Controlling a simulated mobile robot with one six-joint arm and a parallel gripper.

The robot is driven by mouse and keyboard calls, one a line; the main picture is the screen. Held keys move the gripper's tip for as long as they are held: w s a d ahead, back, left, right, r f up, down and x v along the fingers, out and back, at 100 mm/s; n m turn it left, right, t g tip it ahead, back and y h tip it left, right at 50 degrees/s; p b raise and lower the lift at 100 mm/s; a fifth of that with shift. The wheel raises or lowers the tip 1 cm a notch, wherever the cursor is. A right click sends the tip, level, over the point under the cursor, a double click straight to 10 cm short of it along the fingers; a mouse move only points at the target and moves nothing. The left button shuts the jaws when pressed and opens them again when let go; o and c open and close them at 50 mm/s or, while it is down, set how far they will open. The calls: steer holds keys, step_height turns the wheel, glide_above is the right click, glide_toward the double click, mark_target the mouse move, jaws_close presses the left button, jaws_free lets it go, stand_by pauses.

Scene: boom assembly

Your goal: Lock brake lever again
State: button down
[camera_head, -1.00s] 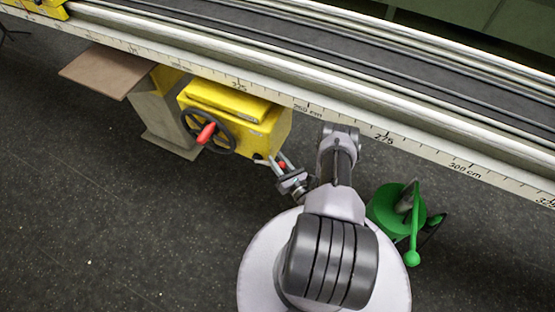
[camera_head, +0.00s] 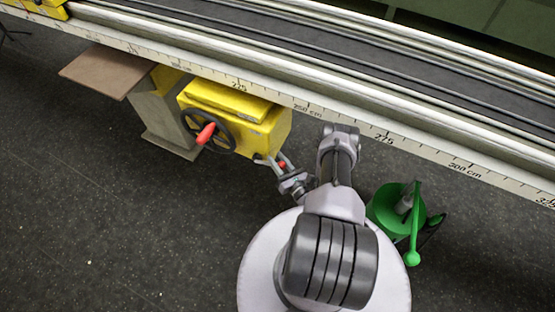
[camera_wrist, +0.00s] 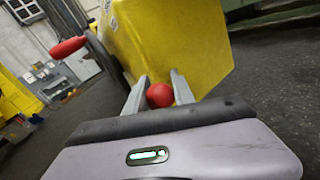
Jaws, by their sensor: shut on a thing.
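The brake lever shows as a red ball knob (camera_wrist: 160,95) at the lower part of the yellow box (camera_wrist: 178,45) in the wrist view. In the head view the knob (camera_head: 281,165) is a small red spot between the fingers, below the right part of the yellow box (camera_head: 262,133). My gripper (camera_wrist: 159,92) has one finger on each side of the knob and is shut on it. In the head view my gripper (camera_head: 277,163) reaches up and left to the box's lower edge. The lever's shaft is mostly hidden by the fingers.
A black handwheel (camera_head: 222,122) with a red handle (camera_head: 206,133) is on the box's front, left of my gripper. The box hangs under a long rail with a centimetre scale (camera_head: 340,118). A green round object (camera_head: 385,207) stands right of my arm. Floor on the left is clear.

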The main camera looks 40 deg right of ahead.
steer(key=r+g+p, duration=0.1)
steer(key=w+r+n+p, duration=0.1)
steer(key=p, duration=0.1)
steer(key=shift+w+a+r+g, duration=0.15)
steer(key=shift+r+g, duration=0.1)
steer(key=shift+g, duration=0.15)
steer(key=shift+w, duration=0.15)
steer(key=shift+a+f+g, duration=0.1)
steer(key=shift+f+g, duration=0.1)
steer(key=shift+g, duration=0.1)
steer(key=c, duration=1.1)
jaws_free()
